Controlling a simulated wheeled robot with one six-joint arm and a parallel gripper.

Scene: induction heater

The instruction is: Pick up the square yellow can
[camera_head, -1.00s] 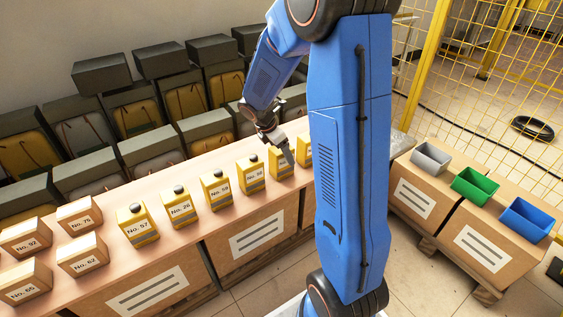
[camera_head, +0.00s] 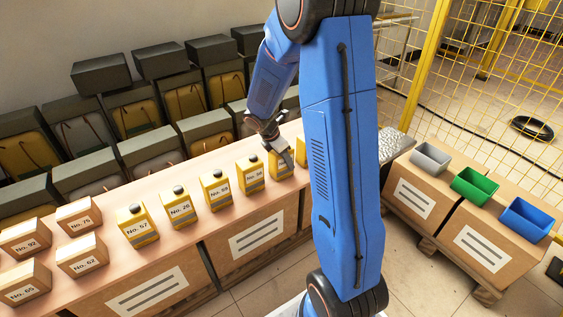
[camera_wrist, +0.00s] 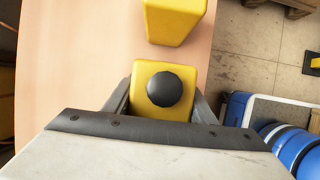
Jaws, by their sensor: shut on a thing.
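Several square yellow cans with black caps stand in a row on the long table (camera_head: 110,200). My gripper (camera_head: 283,158) is down at a yellow can (camera_head: 281,166) near the right end of the row. In the wrist view this yellow can (camera_wrist: 144,77) with its round black cap sits between the two fingers of my gripper (camera_wrist: 163,100), which are shut on its sides. The can looks upright. Its label is mostly hidden by the gripper. Another yellow can (camera_wrist: 175,20) stands just beyond it in the wrist view.
Cardboard boxes (camera_head: 82,255) with number labels stand at the table's left end. Grey (camera_head: 431,157), green (camera_head: 474,186) and blue (camera_head: 527,219) bins sit on cartons at right. Dark-lidded containers (camera_head: 150,148) line the wall behind. A yellow mesh fence (camera_head: 480,110) stands at right.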

